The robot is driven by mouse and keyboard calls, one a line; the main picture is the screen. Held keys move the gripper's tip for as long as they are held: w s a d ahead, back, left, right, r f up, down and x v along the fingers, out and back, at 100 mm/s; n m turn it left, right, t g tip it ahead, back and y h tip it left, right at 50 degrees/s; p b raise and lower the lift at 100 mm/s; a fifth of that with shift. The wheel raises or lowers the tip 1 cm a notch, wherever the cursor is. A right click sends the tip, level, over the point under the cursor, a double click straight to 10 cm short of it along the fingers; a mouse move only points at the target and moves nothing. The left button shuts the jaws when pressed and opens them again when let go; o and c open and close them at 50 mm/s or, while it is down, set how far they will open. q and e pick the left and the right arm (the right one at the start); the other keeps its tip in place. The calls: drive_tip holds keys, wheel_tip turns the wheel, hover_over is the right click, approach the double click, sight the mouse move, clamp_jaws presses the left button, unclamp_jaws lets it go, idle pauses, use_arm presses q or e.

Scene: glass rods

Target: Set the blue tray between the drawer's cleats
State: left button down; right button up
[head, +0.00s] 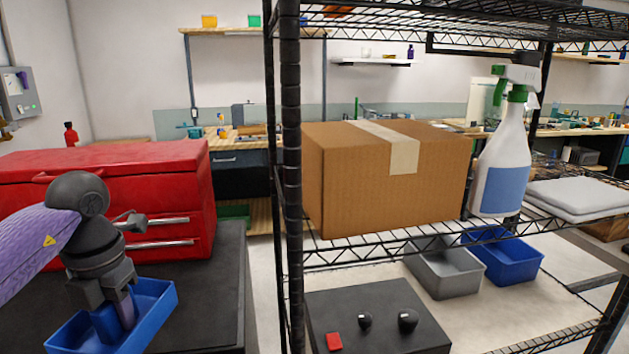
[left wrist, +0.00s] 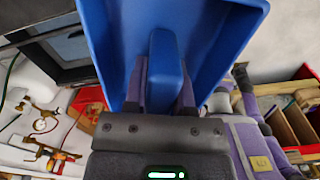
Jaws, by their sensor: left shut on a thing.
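The blue tray (head: 157,304) is at the lower left of the head view, with a raised blue grip in its middle. My left gripper (head: 119,312) points down into it and is shut on that grip. In the left wrist view the tray (left wrist: 218,38) fills the top middle, with the grip (left wrist: 165,68) between my two fingers (left wrist: 164,92). The tray shows in front of a black top; I cannot tell whether it touches it. I cannot make out the drawer's cleats in either view. My right gripper is not in view.
A red tool chest (head: 110,185) stands on the black top (head: 205,285) behind the tray. A black wire rack (head: 291,180) rises to the right, holding a cardboard box (head: 395,180) and a spray bottle (head: 500,150). Another blue bin (head: 512,262) and a grey bin (head: 445,270) show lower.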

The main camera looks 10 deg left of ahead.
use_arm(q)
drive_tip(key=shift+s+d+f+m, duration=0.15)
drive_tip(key=shift+d+m, duration=0.25)
drive_tip(key=shift+m, duration=0.4)
drive_tip(key=s+d+f+m, duration=0.3)
drive_tip(key=d+m, duration=0.5)
drive_tip(key=m, duration=0.9)
drive_tip(key=s+d+f+m, duration=0.3)
drive_tip(key=d+m, duration=0.5)
drive_tip(key=m, duration=0.9)
drive_tip(key=shift+s, duration=0.15)
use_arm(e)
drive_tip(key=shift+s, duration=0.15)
